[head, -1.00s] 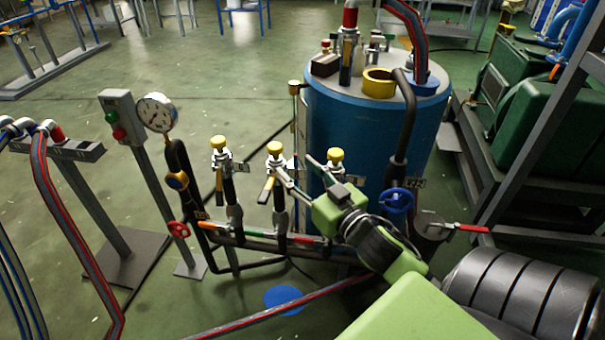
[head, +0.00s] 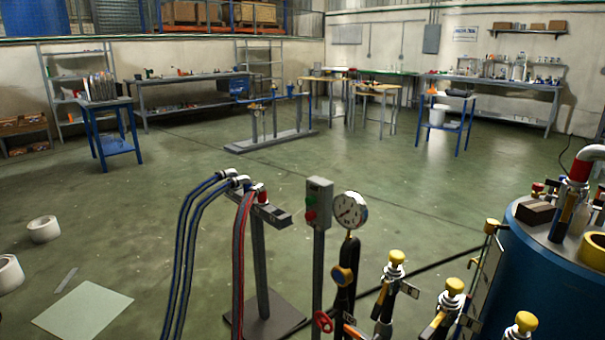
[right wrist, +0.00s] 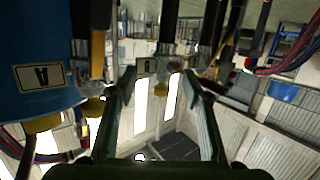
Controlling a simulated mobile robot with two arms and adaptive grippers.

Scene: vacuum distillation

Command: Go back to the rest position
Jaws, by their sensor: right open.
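My right gripper (right wrist: 158,82) shows in the right wrist view, with its two fingers spread apart. The picture there is upside down. The blue tank (right wrist: 35,70) with a label "A" is at the left of that view. Neither of my grippers shows in the head view, and my left gripper is not seen at all.
In the head view, yellow-topped valves (head: 396,258), a pressure gauge (head: 349,210) and a button box (head: 318,200) stand left of the blue tank (head: 545,270). A hose stand (head: 262,260) is further left. Open green floor (head: 330,165) lies beyond, with benches behind.

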